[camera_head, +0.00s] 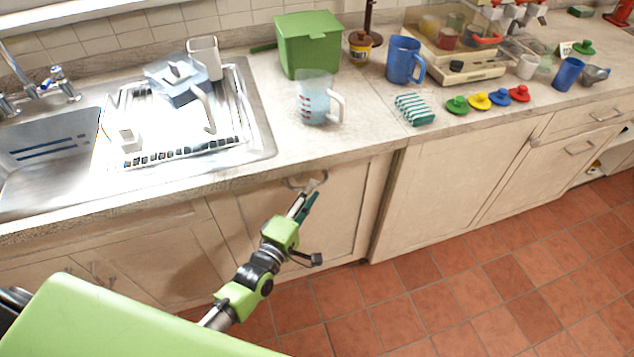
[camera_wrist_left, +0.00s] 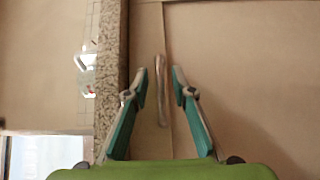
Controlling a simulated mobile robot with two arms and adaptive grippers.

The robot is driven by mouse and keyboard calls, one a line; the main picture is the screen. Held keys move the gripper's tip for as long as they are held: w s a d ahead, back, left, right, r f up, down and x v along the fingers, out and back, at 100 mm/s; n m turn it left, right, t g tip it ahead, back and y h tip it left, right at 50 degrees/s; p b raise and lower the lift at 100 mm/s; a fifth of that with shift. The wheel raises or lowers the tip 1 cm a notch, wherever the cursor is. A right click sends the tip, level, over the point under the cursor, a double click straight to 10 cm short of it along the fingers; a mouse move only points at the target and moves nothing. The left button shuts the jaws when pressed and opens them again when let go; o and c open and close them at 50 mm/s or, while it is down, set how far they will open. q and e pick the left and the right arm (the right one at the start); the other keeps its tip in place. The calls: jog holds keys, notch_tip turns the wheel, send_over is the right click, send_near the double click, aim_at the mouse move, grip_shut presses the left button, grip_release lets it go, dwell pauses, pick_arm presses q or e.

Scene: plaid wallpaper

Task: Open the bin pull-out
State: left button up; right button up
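The cabinet front (camera_head: 335,215) under the counter, which I take to be the bin pull-out, is beige and looks closed. Its metal bar handle (camera_head: 291,182) sits near the top edge, partly hidden behind my left gripper (camera_head: 308,194). In the left wrist view the handle (camera_wrist_left: 161,105) lies lengthwise between the two fingers of the left gripper (camera_wrist_left: 161,72), with a gap on each side. That gripper is open and does not appear to touch the handle. My right gripper is not in view.
The counter edge (camera_wrist_left: 115,60) runs close beside one finger. On the counter stand a measuring jug (camera_head: 313,100), a green bin (camera_head: 308,45) and a blue pitcher (camera_head: 403,60). The tiled floor (camera_head: 420,300) in front of the cabinets is clear.

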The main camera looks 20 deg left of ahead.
pick_arm(q)
jog(key=shift+w+d, duration=0.2)
jog(key=shift+w, duration=0.7)
jog(key=shift+w+d, duration=0.15)
jog(key=shift+w, duration=0.7)
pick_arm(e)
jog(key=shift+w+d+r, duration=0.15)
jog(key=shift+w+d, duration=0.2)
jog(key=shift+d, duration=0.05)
pick_arm(q)
grip_shut()
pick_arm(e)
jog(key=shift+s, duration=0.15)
pick_arm(q)
jog(key=shift+s, duration=0.1)
